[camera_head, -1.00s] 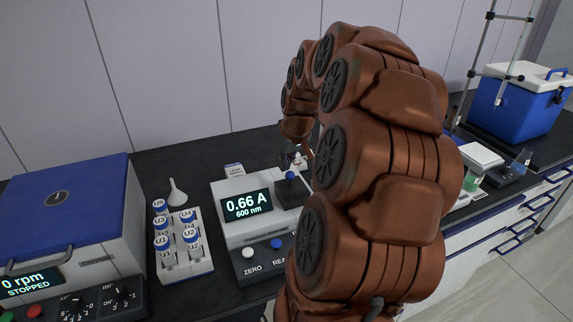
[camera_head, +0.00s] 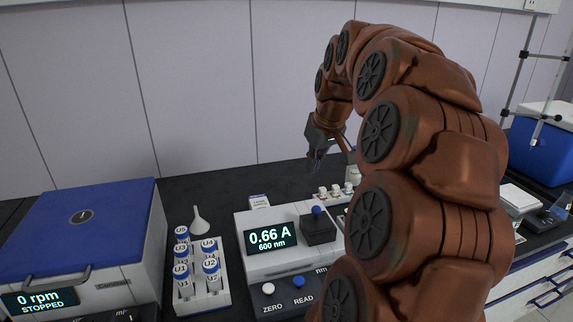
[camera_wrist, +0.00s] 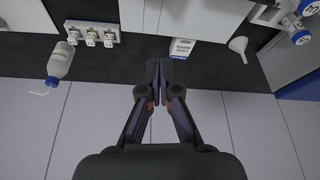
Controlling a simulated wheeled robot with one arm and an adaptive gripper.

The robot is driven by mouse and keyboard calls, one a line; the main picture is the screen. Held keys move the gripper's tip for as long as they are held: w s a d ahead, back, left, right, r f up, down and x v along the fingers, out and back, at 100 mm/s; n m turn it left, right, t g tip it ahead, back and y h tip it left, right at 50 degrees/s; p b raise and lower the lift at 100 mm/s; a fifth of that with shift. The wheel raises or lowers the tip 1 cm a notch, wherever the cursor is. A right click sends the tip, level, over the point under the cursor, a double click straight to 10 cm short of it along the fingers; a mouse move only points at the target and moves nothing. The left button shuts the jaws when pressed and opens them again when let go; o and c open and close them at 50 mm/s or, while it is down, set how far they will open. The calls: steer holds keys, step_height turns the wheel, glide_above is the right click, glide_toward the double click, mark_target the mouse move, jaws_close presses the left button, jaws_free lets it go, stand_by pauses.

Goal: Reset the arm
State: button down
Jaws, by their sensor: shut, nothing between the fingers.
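My gripper (camera_head: 317,158) hangs from my raised, curved arm above the back of the bench in the head view. It is near the wall, behind the spectrophotometer (camera_head: 258,261). In the wrist view my gripper (camera_wrist: 159,65) has its two fingers together, with nothing held between them. The fingertips are over the dark bench top, apart from the things there. My arm hides part of the bench and the right side of the spectrophotometer in the head view.
A centrifuge (camera_head: 92,238) reading 0 rpm stands left. A rack of tubes (camera_head: 212,299) and a funnel (camera_head: 199,220) are beside it. A small white box (camera_wrist: 183,48), a row of vials (camera_wrist: 91,31) and a wash bottle (camera_wrist: 60,62) lie near my gripper. A blue cooler (camera_head: 541,150) is right.

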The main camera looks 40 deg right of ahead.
steer(key=s+a+f+n+g+y+p, duration=0.1)
steer(key=a+f, duration=0.2)
steer(key=a, duration=0.9)
steer(key=s+a+f+n+g+y+p, duration=0.1)
steer(key=s+a+f+n+g, duration=0.1)
steer(key=a, duration=0.9)
steer(key=s+a+f+g+p, duration=0.1)
steer(key=s+a+f, duration=0.3)
steer(key=s, duration=0.3)
steer(key=s+a+f+g, duration=0.1)
steer(key=s+a+f, duration=0.2)
steer(key=s+a, duration=0.4)
steer(key=shift+s+f+n+g+h+p, duration=0.3)
steer(key=shift+s+f+g+h+p, duration=0.1)
steer(key=shift+s, duration=0.25)
